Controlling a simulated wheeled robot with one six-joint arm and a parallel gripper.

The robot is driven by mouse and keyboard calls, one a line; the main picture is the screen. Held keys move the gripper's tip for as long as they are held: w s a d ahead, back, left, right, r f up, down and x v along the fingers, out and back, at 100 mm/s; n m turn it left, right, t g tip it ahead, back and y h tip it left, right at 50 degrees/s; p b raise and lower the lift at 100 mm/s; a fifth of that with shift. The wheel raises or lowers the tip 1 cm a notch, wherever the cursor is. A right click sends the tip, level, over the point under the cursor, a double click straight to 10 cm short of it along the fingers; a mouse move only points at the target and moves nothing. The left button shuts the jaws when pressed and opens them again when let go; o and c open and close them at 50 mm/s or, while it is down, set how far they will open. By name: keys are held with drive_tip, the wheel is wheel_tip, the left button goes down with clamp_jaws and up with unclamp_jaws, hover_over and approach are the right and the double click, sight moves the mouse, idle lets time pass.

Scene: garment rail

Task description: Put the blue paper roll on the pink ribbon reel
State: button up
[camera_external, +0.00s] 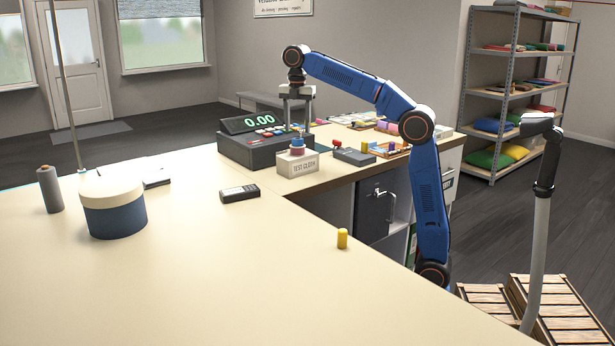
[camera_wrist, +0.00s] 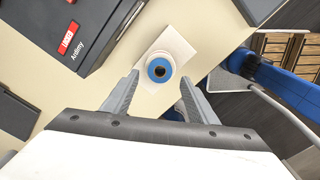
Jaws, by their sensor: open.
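The blue paper roll (camera_external: 297,142) sits upright on top of the pink ribbon reel (camera_external: 297,152), which rests on a white box marked TEST CLOTH (camera_external: 298,167). In the wrist view the blue roll (camera_wrist: 152,66) shows as a blue ring with a dark hole, with the pale rim of the reel (camera_wrist: 171,59) around part of it. My gripper (camera_external: 297,124) is open and empty, pointing straight down above the stack. In the wrist view its fingertips (camera_wrist: 159,80) stand apart on either side of the roll, touching nothing that I can see.
A dark cash register (camera_external: 262,150) with a lit display stands just left of the box. A small grey device (camera_external: 354,157) and a wooden tray (camera_external: 388,150) lie to the right. A yellow cylinder (camera_external: 342,238) stands nearer the front. The counter's front middle is clear.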

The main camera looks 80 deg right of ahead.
drive_tip(key=shift+r, duration=1.45)
drive_tip(key=s+a+f+m+t, duration=0.1)
drive_tip(key=s+a+f+m, duration=0.35)
drive_tip(key=s+f, duration=0.3)
drive_tip(key=s+a+f+m+t, duration=0.2)
drive_tip(key=s+a+f+m, duration=0.2)
drive_tip(key=s+a+f, duration=0.4)
drive_tip(key=s+a+f+m+t, duration=0.1)
drive_tip(key=s+f+m, duration=0.2)
drive_tip(key=s+f, duration=0.5)
drive_tip(key=s+a+f+m, duration=0.2)
drive_tip(key=s+f+m, duration=0.2)
drive_tip(key=s+f, duration=0.5)
wheel_tip(320, 180, down, 6)
drive_tip(key=shift+s+t, duration=0.15)
drive_tip(key=shift+t, duration=0.25)
